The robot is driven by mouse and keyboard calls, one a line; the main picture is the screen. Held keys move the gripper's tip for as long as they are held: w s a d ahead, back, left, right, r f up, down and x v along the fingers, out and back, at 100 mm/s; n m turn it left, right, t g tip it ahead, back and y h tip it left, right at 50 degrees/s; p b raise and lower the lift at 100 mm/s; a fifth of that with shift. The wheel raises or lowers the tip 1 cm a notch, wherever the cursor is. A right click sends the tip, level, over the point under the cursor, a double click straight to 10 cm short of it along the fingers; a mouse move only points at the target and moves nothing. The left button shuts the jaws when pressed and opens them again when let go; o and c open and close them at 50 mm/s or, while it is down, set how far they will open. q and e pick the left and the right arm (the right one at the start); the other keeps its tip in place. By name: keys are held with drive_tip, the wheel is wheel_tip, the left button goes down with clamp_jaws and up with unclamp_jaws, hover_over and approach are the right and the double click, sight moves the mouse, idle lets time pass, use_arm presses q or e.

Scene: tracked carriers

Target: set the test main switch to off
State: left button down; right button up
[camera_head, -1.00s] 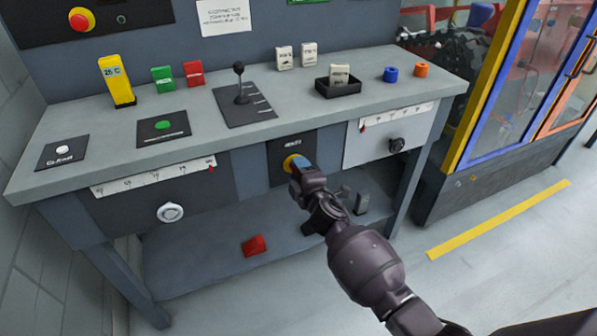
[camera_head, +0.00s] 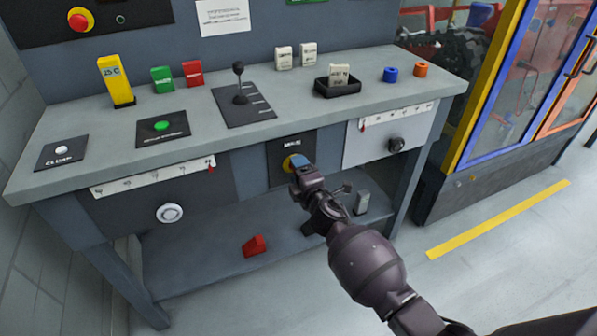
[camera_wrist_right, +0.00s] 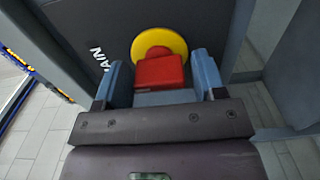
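The main switch shows in the head view as a yellow disc (camera_head: 287,163) on a black plate on the bench front, its handle hidden by my right gripper (camera_head: 302,161). In the right wrist view the switch is a red handle (camera_wrist_right: 160,72) on a yellow disc (camera_wrist_right: 172,39), beside white lettering that reads MAIN. My right gripper (camera_wrist_right: 160,68) has its blue fingers on either side of the red handle, with narrow gaps showing; it looks open, and I cannot tell any contact. My left gripper is not in view.
A black lever (camera_head: 239,85) stands on the bench top (camera_head: 300,107) above the switch. A dial (camera_head: 170,212) and a dark knob (camera_head: 396,145) are on the front to either side. A red block (camera_head: 254,245) lies on the lower shelf. A blue-and-yellow framed cabinet (camera_head: 500,90) stands at right.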

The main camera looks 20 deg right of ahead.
drive_tip(key=shift+o, duration=0.7)
use_arm(q)
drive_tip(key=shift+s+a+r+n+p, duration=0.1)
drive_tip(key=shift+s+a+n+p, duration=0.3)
drive_tip(key=shift+p, duration=0.5)
use_arm(e)
drive_tip(key=s, duration=1)
drive_tip(key=shift+s+d, duration=0.2)
drive_tip(key=shift+s, duration=0.2)
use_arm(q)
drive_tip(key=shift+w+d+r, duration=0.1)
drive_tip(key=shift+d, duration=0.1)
